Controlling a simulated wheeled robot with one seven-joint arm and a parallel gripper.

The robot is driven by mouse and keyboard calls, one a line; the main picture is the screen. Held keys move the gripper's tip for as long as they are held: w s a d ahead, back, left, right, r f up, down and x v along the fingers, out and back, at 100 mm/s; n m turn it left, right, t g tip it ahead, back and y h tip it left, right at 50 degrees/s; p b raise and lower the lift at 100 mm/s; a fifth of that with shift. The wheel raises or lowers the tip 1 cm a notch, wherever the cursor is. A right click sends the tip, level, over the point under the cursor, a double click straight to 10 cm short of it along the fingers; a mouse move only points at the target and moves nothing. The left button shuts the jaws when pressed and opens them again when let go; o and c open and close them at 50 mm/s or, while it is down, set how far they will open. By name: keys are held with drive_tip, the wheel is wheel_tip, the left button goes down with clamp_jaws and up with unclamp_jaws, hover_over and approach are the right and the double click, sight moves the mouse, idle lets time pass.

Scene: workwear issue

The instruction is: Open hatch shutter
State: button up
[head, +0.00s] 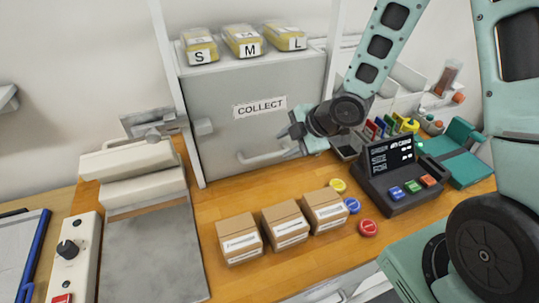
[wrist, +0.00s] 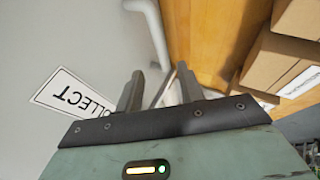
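The grey hatch shutter (head: 230,110) with a COLLECT label is down, its lower edge near the wooden counter. Its pale bar handle (head: 262,158) runs along the lower part. My gripper (head: 292,140) is at the right end of this handle. In the wrist view the gripper's two fingers (wrist: 160,88) stand apart, with a pale strip showing between them. The handle (wrist: 152,25) curves in from the top of that view toward the fingers. I cannot tell whether the fingers touch it.
Three cardboard boxes (head: 284,225) stand on the counter before the shutter. Coloured discs (head: 368,228) and a dark button terminal (head: 395,178) are to the right. Yellow S, M and L packs (head: 246,41) lie on top of the hatch. A beige press-like device (head: 135,165) is at the left.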

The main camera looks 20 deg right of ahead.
sight(266, 156)
drive_tip(key=p+x, duration=0.1)
drive_tip(key=x, duration=0.7)
drive_tip(key=shift+w+a+f, duration=0.1)
drive_tip(key=shift+w+f, duration=0.05)
clamp_jaws()
